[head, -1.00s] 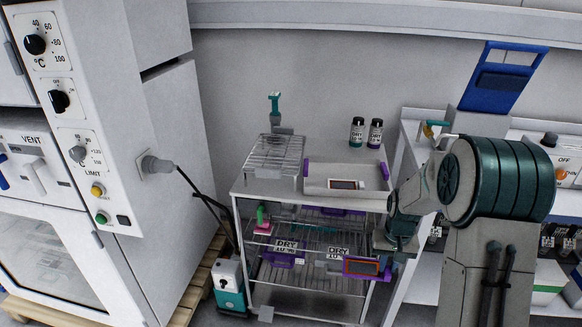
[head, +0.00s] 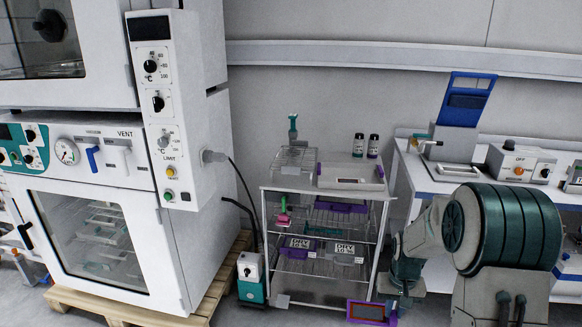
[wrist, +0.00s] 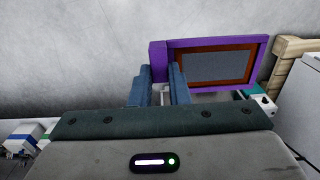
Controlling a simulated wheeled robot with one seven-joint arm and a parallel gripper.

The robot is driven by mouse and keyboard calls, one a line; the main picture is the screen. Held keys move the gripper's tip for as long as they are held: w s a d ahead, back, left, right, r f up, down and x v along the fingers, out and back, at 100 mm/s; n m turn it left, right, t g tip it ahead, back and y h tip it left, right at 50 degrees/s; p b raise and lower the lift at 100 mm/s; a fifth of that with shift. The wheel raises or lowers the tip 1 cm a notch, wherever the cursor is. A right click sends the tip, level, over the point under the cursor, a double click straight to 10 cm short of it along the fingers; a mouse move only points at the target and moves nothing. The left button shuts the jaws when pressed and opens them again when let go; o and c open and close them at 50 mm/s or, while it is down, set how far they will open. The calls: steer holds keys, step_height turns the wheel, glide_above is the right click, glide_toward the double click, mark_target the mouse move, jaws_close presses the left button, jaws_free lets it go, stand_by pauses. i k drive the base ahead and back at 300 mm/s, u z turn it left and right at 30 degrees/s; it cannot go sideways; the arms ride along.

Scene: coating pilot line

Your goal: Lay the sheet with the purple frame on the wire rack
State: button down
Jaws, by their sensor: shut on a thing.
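My gripper (wrist: 158,84) is shut on the edge of the purple-framed sheet (wrist: 212,62), which stands out to the right of the fingers in the wrist view. The sheet has a grey middle with an orange-brown border. In the head view the sheet (head: 367,312) is low, in front of the cart's foot, beside my arm's end; the fingers are hard to make out there. The wire rack (head: 293,160) stands on the left of the cart's top, apart from the sheet and above it in the picture. It looks empty.
The cart (head: 281,188) also bears a pale box with purple ends (head: 350,177) and two dark bottles (head: 373,146). A big oven (head: 185,262) on a wooden pallet (head: 205,298) stands left; a bench (head: 425,180) stands right.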

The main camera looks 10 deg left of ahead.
mark_target(296, 159)
steer(key=u, duration=0.5)
steer(key=i, duration=0.25)
steer(key=u, duration=0.85)
steer(key=i, duration=1.4)
steer(key=z, duration=0.4)
